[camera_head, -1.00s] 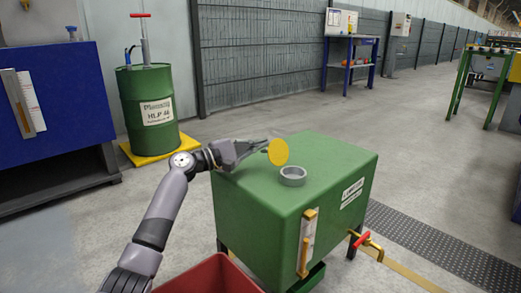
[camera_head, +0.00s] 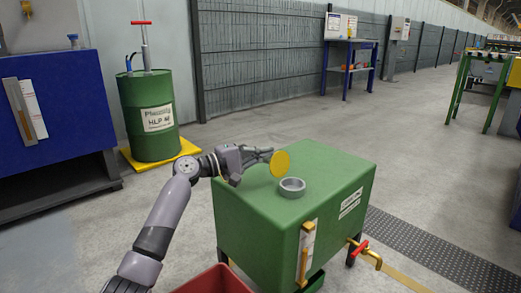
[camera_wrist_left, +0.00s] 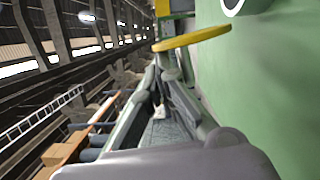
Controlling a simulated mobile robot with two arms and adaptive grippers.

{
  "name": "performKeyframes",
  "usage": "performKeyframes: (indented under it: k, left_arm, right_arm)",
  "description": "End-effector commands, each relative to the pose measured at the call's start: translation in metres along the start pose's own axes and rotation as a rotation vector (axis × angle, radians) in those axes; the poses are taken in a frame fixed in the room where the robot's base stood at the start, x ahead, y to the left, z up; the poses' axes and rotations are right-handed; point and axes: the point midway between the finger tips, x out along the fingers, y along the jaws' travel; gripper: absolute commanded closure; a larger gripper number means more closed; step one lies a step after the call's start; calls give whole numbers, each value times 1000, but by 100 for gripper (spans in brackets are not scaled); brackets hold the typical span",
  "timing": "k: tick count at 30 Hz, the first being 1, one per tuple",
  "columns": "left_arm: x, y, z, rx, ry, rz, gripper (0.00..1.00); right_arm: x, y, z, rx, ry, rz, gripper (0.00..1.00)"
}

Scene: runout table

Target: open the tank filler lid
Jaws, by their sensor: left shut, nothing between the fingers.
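The green tank (camera_head: 325,165) has a grey filler ring (camera_head: 292,187) on its top. The round yellow lid (camera_head: 280,163) stands up on edge at the ring's left rear side, and the ring's mouth is uncovered. My left gripper (camera_head: 267,156) is shut and empty just left of the lid, above the tank top. Its fingertips are close behind the lid; I cannot tell whether they touch it. In the left wrist view the lid (camera_wrist_left: 195,38) shows edge-on beyond the fingers (camera_wrist_left: 168,75), and the ring (camera_wrist_left: 232,6) is partly cut off. My right gripper is not in view.
A red bin (camera_head: 212,281) stands at the tank's front left. A yellow pipe with a red-handled valve (camera_head: 362,250) sticks out at the tank's lower right. A green drum (camera_head: 150,115) and a blue cabinet (camera_head: 60,110) stand to the left. The floor behind the tank is clear.

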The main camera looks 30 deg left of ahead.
Motion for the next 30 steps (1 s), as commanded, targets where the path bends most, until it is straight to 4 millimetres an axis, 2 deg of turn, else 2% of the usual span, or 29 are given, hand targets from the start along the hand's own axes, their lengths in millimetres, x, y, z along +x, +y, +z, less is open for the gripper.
performKeyframes:
  k: [11,14,17,24,30]
  left_arm:
    - [0,-1,0,6,0,-2,100]
    - [-6,-2,0,6,1,-2,100]
    - [-20,-2,-1,7,3,-4,100]
    - [-71,-3,0,6,2,-6,100]
    - [-105,-2,0,6,1,-4,100]
  right_arm:
    - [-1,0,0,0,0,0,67]
    - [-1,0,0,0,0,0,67]
    - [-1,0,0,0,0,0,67]
    - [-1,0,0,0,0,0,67]
    - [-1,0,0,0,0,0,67]
